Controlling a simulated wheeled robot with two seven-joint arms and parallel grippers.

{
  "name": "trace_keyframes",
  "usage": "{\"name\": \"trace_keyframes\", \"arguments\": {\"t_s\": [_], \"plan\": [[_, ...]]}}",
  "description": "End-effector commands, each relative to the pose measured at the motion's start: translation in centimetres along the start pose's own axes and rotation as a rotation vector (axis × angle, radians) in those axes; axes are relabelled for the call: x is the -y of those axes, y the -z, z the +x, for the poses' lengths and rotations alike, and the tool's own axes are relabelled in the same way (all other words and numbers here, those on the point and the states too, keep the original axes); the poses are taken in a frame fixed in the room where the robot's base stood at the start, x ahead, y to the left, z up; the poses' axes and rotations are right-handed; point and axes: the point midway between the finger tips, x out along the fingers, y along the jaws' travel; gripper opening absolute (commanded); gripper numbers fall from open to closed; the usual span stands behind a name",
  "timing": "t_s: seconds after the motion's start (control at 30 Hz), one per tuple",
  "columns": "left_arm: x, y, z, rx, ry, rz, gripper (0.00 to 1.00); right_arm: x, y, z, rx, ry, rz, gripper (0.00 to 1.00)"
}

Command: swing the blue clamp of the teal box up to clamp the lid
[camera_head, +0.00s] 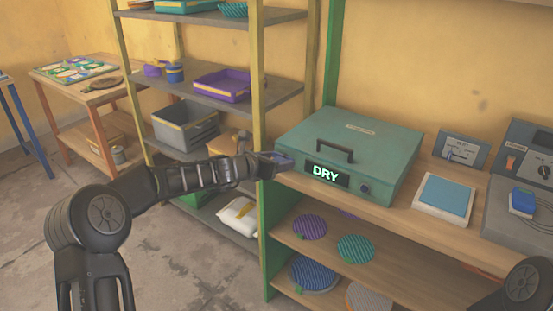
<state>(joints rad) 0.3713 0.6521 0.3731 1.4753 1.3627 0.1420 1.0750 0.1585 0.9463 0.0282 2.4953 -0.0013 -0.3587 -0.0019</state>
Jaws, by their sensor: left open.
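The teal box (350,150) stands on the wooden bench top with its lid down. It has a black handle on the lid and a lit display (326,176) reading "DRY" on its front. The blue clamp (279,157) sticks out low at the box's left front corner, partly hidden by my gripper. My left gripper (267,165) is open, its fingertips right at the clamp; I cannot tell whether they touch it. Only a part of my right arm shows at the lower right corner, and its gripper is outside the view.
A white pad with a blue top (444,195) and a grey control unit (516,205) stand right of the box. A shelf rack (221,95) with trays and bins stands close on the left. Round ribbed plates (356,248) lie on the shelf below the bench top.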

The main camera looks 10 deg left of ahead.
Motion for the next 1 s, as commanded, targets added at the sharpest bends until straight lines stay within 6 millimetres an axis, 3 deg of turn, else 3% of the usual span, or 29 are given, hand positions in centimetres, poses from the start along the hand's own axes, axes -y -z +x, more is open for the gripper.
{"name": "trace_keyframes", "arguments": {"t_s": [0.27,1.0], "plan": [[-0.02,0.09,0.22,-0.001,-0.001,0.000,0.65,0.01,0.00,-0.03,0.000,0.000,0.000,0.98],[-0.03,0.08,0.19,-0.001,-0.001,0.000,0.06,0.01,0.00,-0.03,0.000,0.000,0.000,0.98]]}}
